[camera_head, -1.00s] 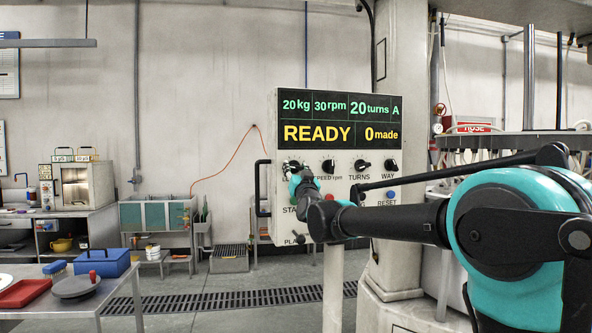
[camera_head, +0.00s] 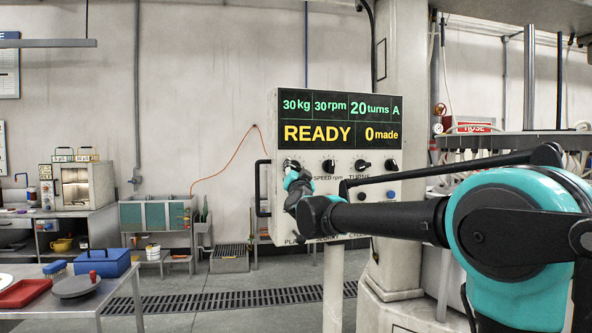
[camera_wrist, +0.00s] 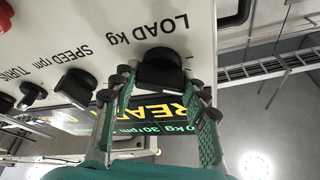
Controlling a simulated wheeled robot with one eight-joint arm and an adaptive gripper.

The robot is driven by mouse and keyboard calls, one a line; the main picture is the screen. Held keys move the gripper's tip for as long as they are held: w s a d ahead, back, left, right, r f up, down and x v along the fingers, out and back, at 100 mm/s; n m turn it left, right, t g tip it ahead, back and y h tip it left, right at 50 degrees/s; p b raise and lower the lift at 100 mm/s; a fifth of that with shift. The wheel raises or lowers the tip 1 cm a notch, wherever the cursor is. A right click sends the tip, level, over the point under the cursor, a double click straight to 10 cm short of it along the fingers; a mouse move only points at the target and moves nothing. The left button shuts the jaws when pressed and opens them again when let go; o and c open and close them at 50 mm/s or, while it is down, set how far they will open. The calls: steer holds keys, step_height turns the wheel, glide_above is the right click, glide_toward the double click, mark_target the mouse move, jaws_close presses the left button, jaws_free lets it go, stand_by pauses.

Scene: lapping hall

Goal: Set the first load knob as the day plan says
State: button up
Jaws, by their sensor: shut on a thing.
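The control panel (camera_head: 274,225) stands in the middle of the head view. Its display (camera_head: 339,119) reads 30 kg, 30 rpm, 20 turns, A, READY and 0 made. The load knob (camera_wrist: 161,71), a black knob under the label LOAD kg, is upside down in the wrist view. My gripper (camera_wrist: 163,88) has its green-sided fingers on either side of that knob and is shut on it. In the head view my gripper (camera_head: 292,170) hides most of the load knob. The day plan cannot be made out in these frames.
The speed knob (camera_head: 328,166), turns knob (camera_head: 363,165) and way knob (camera_head: 392,165) sit in a row to the right. A blue reset button (camera_head: 392,194) is below them. A black handle (camera_head: 262,188) juts from the panel's left edge.

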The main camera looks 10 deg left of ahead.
steer(key=o, duration=1.2)
steer(key=shift+c, duration=0.2)
steer(key=v, duration=1.2)
steer(key=shift+f, duration=0.1)
